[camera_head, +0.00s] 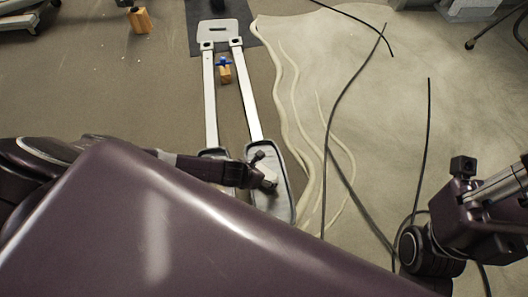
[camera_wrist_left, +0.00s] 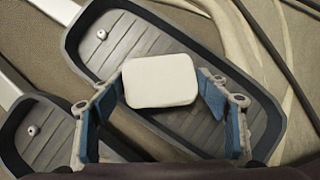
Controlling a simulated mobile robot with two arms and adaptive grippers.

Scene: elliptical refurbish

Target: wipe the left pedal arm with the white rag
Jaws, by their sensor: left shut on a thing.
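The white rag (camera_wrist_left: 160,80) looks like a pale rounded block in the left wrist view. My left gripper (camera_wrist_left: 166,92) is shut on it, with a blue-padded finger at each side. Whether the rag touches the pedal I cannot tell. The left pedal arm (camera_head: 210,100) is a long white bar left of the rag. Its near end meets the left pedal (camera_head: 214,153), partly hidden by my arm.
The right pedal arm (camera_head: 250,100) runs beside the left one. A yellow block with a blue top (camera_head: 225,73) lies between them. Another yellow block (camera_head: 139,20) is at upper left. Dark cables (camera_head: 348,85) cross the floor at right. My right arm shows at the right edge.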

